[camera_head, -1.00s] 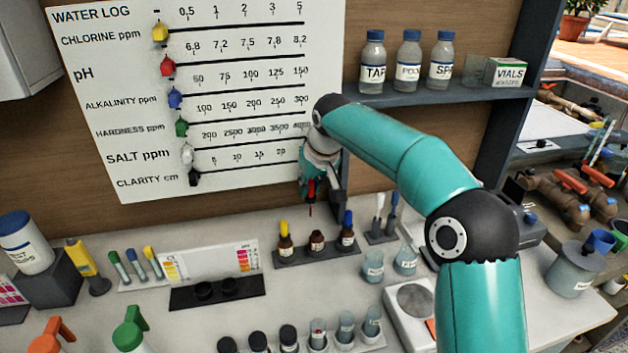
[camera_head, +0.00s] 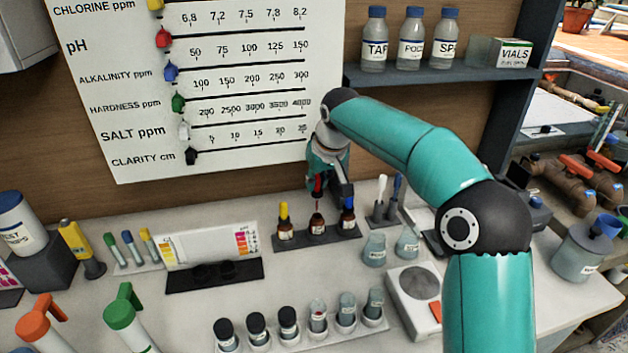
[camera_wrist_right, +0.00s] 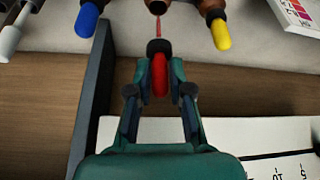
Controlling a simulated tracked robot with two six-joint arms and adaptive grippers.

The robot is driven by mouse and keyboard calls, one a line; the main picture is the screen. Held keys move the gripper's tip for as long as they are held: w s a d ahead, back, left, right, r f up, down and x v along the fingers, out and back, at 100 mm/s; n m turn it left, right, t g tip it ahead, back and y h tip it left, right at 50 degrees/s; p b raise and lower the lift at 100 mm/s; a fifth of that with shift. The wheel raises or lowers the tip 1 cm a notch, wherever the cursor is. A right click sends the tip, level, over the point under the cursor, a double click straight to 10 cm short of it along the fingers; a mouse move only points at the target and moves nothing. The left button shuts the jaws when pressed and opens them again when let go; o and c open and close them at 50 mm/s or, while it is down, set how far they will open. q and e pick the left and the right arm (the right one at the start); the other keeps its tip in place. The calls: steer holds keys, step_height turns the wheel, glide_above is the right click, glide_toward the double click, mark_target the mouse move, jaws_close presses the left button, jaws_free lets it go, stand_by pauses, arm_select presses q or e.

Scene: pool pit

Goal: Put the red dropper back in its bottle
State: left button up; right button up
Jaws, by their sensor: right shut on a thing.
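My right gripper (camera_wrist_right: 159,95) is shut on the red dropper (camera_wrist_right: 159,75), gripping its bulb. In the head view the red dropper (camera_head: 317,184) hangs upright, tip down, just above the open middle brown bottle (camera_head: 317,227). In the wrist view its thin red tube reaches toward the mouth of that bottle (camera_wrist_right: 157,7). I cannot tell whether the tip is inside the neck. The right gripper (camera_head: 320,176) is partly hidden by its own wrist in the head view. My left gripper is not in view.
The bottle stands in a dark rack (camera_head: 290,243) between a yellow-capped bottle (camera_head: 285,228) and a blue-capped bottle (camera_head: 347,222). A dark shelf (camera_head: 430,78) edge is right of the wrist. Beakers (camera_head: 375,249) stand right of the rack, vials (camera_head: 288,322) in front.

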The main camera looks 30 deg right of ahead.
mark_target(319, 196)
steer(key=shift+s+f, duration=0.1)
steer(key=shift+f, duration=0.15)
stand_by(0.3)
steer(key=shift+f+b, duration=0.8)
steer(key=shift+f+b, duration=1.05)
steer(key=shift+f, duration=0.55)
steer(key=shift+f+b, duration=0.45)
steer(key=shift+f, duration=0.1)
stand_by(0.3)
steer(key=o, duration=0.7)
steer(key=shift+r, duration=0.15)
